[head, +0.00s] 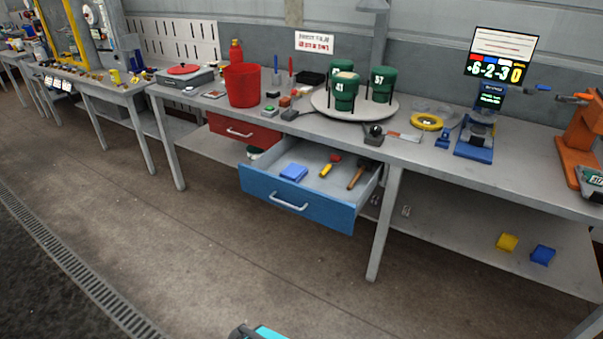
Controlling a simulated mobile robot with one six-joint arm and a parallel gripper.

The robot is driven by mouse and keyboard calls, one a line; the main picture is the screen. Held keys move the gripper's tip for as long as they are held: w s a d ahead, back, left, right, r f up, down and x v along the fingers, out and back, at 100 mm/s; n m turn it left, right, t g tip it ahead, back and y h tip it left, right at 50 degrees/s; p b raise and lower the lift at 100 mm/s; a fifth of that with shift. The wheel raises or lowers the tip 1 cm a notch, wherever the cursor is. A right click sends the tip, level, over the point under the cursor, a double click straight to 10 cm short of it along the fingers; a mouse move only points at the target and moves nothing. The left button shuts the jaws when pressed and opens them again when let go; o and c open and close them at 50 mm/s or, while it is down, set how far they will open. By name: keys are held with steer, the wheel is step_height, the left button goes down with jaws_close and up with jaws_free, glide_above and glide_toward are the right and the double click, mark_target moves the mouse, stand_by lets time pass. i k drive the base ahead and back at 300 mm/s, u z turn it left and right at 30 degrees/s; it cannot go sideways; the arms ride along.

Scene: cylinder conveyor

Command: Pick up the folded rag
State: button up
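A small flat blue item (293,172), which looks like the folded rag, lies in the left part of the open blue drawer (290,203). The drawer is pulled out from under the workbench, with a pale handle on its front. A yellow-and-red tool (328,168) and a wooden-handled hammer (356,174) lie in the drawer to the right of the rag. Nothing covers the rag. A black and cyan part, seemingly of my arm, shows at the bottom edge. My gripper's fingers are not in view.
The workbench (440,154) carries a red bucket (242,86), a round stand (322,104) with green cylinders, and a yellow ring (426,121). A bench leg (384,225) stands right of the drawer. Yellow and blue blocks lie on the lower shelf. The floor in front is clear.

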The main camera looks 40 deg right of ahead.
mark_target(295, 172)
steer(key=u, duration=0.1)
steer(key=i, duration=0.95)
steer(key=z, duration=0.05)
